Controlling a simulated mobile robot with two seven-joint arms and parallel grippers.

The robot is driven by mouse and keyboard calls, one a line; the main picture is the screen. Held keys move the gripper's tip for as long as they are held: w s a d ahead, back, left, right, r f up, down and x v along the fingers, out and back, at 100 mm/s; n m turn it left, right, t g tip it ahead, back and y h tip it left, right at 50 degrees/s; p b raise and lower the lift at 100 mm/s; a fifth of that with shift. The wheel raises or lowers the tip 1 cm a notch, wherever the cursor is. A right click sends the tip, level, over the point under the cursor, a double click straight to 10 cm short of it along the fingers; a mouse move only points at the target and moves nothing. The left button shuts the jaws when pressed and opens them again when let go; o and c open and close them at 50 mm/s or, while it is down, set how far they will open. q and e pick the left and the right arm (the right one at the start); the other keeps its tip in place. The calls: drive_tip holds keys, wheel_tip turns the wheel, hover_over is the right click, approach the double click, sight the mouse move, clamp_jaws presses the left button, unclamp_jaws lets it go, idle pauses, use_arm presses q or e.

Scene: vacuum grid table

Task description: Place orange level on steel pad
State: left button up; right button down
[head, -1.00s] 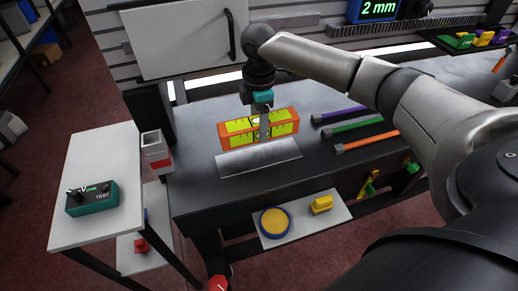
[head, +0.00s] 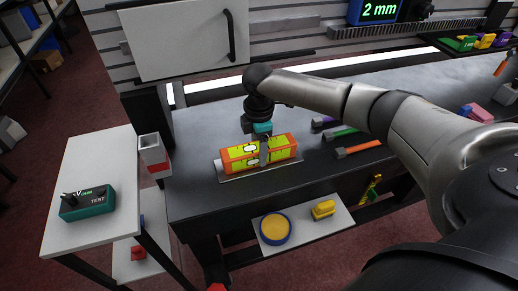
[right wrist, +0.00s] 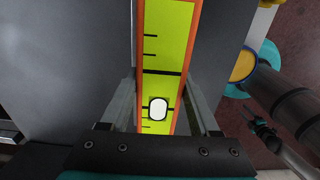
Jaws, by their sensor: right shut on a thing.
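The orange level (head: 235,163), with yellow-green faces and black marks, lies lengthwise over the steel pad (head: 243,175). My right gripper (head: 264,151) is shut on the middle of the level from above. I cannot tell whether the level touches the pad or hangs just over it. In the right wrist view the level (right wrist: 162,60) runs between the two fingers (right wrist: 160,118).
Purple, green and orange-tipped bars (head: 358,147) lie right of the pad. A grey and red open box (head: 153,152) stands at the table's left end. A white side table (head: 90,160) holds a teal tester (head: 88,203). A lower shelf holds a round yellow dish (head: 275,228).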

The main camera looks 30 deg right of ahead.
drive_tip(key=shift+c, duration=0.6)
unclamp_jaws()
wheel_tip(320, 180, up, 12)
drive_tip(key=p, duration=0.3)
